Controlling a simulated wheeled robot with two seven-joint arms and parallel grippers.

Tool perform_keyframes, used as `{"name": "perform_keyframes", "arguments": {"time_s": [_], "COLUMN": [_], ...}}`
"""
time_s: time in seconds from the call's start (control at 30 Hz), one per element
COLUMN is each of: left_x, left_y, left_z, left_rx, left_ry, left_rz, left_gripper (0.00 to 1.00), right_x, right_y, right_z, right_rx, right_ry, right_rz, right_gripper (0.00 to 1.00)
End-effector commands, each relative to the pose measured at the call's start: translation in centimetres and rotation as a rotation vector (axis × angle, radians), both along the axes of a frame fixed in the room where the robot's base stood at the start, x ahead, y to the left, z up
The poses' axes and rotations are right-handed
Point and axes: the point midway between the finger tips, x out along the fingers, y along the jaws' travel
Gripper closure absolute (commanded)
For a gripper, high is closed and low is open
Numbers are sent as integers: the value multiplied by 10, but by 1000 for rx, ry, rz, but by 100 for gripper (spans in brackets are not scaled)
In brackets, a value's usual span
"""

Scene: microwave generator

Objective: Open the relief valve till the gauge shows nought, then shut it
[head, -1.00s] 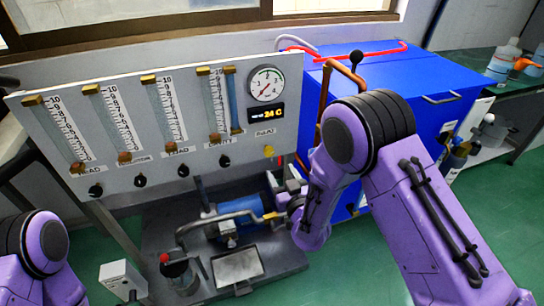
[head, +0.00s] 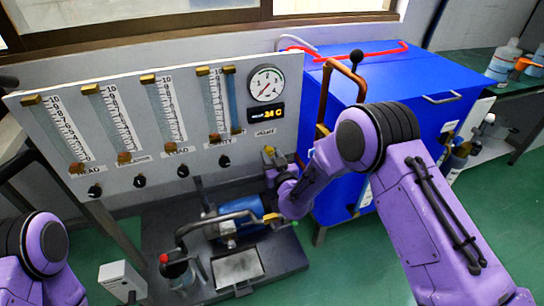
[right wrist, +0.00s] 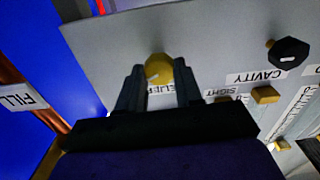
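The relief valve is a small yellow knob (head: 268,150) at the lower right of the grey panel. In the right wrist view the knob (right wrist: 158,69) sits between the tips of my right gripper (right wrist: 158,85), with a small gap visible on each side. The fingers are apart, and the RELIEF label below the knob is partly hidden. In the head view my right gripper (head: 273,162) is right at the knob. The round white gauge (head: 267,84) is above; its needle is too small to read surely. My left gripper is out of view.
The panel (head: 240,160) carries several flow tubes and black knobs. A black CAVITY knob (right wrist: 288,53) is near my right gripper. A blue cabinet (head: 400,85) with a copper pipe (head: 325,95) stands to the right. A pump and pipework (head: 240,215) lie below.

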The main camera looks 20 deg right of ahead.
Motion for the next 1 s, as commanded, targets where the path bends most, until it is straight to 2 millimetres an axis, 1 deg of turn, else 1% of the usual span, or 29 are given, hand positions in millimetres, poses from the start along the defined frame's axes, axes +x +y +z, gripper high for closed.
{"name": "perform_keyframes", "arguments": {"time_s": [0.07,0.3,0.37,0.67,0.7,0.73,0.77,1.0], "left_x": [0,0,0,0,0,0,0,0], "left_y": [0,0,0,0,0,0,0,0], "left_z": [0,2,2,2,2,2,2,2], "left_rx": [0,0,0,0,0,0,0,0], "left_ry": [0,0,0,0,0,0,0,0], "left_rz": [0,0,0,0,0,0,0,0], "left_gripper": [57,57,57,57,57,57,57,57], "right_x": [0,0,0,0,0,0,0,0], "right_y": [0,-1,-1,-1,-1,-1,-1,-1], "right_z": [0,0,-1,-1,-1,-1,-1,0], "right_rx": [16,300,344,364,364,363,363,362], "right_ry": [1,11,13,13,13,13,13,12], "right_rz": [0,-1,-1,-1,-1,-1,-1,0], "right_gripper": [96,95,95,95,52,42,39,39]}}
